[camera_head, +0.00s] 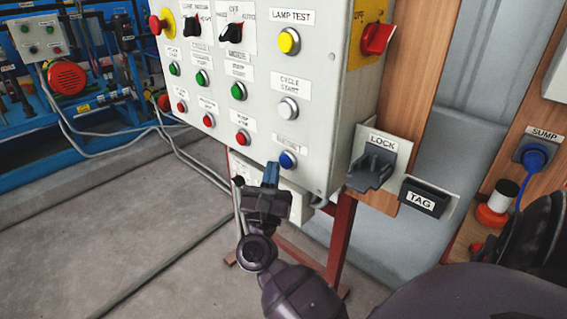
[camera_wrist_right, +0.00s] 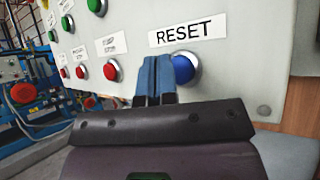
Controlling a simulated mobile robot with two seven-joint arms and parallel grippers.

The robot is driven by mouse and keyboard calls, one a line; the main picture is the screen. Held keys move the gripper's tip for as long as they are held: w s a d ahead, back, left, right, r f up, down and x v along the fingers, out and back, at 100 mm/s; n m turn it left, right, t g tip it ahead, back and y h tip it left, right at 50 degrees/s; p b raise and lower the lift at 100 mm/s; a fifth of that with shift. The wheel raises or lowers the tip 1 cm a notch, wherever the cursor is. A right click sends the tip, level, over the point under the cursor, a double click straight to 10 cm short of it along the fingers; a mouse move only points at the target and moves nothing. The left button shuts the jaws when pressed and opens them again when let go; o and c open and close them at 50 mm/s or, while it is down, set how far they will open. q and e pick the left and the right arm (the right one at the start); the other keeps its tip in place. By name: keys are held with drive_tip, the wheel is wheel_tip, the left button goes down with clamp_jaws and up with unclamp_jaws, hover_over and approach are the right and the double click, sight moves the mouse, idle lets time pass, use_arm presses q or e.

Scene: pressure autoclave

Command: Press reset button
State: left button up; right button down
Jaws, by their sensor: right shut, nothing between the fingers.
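The reset button is a round blue button (camera_head: 288,160) in a silver ring, low on the right side of the grey control panel (camera_head: 318,122). Its label reads RESET in the right wrist view, above the blue button (camera_wrist_right: 184,69). My right gripper (camera_head: 271,174) is shut and empty, with its blue fingertips just left of and slightly below the button in the head view. In the right wrist view the fingertips (camera_wrist_right: 155,75) are together, just left of the button and overlapping its ring's left edge. I cannot tell whether they touch it. My left gripper is not in view.
Above the reset button are the white cycle start button (camera_head: 288,109) and yellow lamp test button (camera_head: 289,41). A red button (camera_head: 242,137) sits to the left. A lock holder (camera_head: 372,167) and tag box (camera_head: 424,197) are mounted right of the panel. Open floor lies lower left.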

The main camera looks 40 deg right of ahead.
drive_tip(key=shift+a, duration=0.1)
drive_tip(key=a, duration=0.4)
drive_tip(key=shift+s+a+b, duration=0.15)
drive_tip(key=shift+a+b, duration=0.25)
idle(0.7)
